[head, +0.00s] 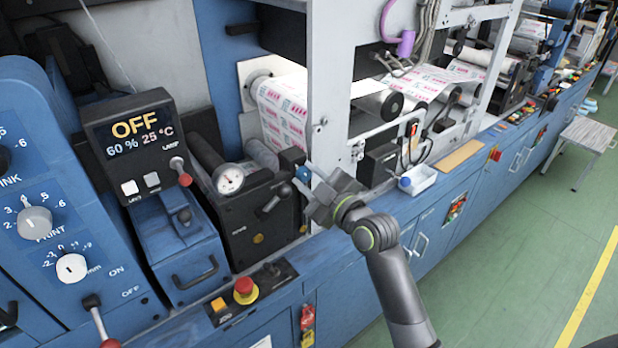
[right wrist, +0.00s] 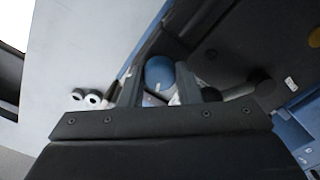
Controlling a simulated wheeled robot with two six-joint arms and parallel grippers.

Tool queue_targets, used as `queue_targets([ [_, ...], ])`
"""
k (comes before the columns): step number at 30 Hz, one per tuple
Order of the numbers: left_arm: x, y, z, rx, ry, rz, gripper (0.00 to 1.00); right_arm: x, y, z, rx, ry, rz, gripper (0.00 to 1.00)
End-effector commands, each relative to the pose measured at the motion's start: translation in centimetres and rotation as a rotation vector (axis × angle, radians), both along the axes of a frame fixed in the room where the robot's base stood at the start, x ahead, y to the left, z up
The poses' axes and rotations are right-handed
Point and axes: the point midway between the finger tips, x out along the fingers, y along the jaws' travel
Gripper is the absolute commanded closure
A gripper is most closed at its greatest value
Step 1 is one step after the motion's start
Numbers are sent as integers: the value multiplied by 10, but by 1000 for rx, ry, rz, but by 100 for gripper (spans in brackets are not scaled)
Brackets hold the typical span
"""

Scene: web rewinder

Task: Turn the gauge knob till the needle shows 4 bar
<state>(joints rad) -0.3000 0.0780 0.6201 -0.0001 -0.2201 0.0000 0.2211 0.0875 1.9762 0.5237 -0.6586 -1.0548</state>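The gauge (head: 229,179) is a small round white dial on top of the black unit. Its needle is too small to read. A blue knob (head: 303,173) sits at the right end of that unit. My right gripper (head: 306,188) is at the knob, its arm coming in from the lower right. In the right wrist view the round blue knob (right wrist: 160,73) shows between the two spread fingers (right wrist: 158,92). I cannot tell whether the fingers touch it. My left gripper is not in view.
A grey machine post (head: 331,100) stands right behind my right gripper. A display reading OFF (head: 130,128) stands at the left. A red stop button (head: 244,287) is on the front ledge. A white tray (head: 421,178) lies right of my gripper.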

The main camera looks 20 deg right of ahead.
Motion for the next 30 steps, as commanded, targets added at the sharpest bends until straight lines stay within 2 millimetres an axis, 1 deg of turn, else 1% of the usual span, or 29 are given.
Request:
queue_targets([
  [1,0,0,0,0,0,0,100,0,0,0,0,0,0,83],
  [3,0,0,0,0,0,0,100,0,0,0,0,1,1,92],
  [9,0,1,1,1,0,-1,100,0,0,0,10,5,0,93],
  [14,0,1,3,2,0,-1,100,0,0,0,55,21,0,93],
  [20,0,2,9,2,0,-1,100,0,0,1,174,65,0,93],
  [30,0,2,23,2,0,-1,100,0,0,2,469,174,0,93],
])
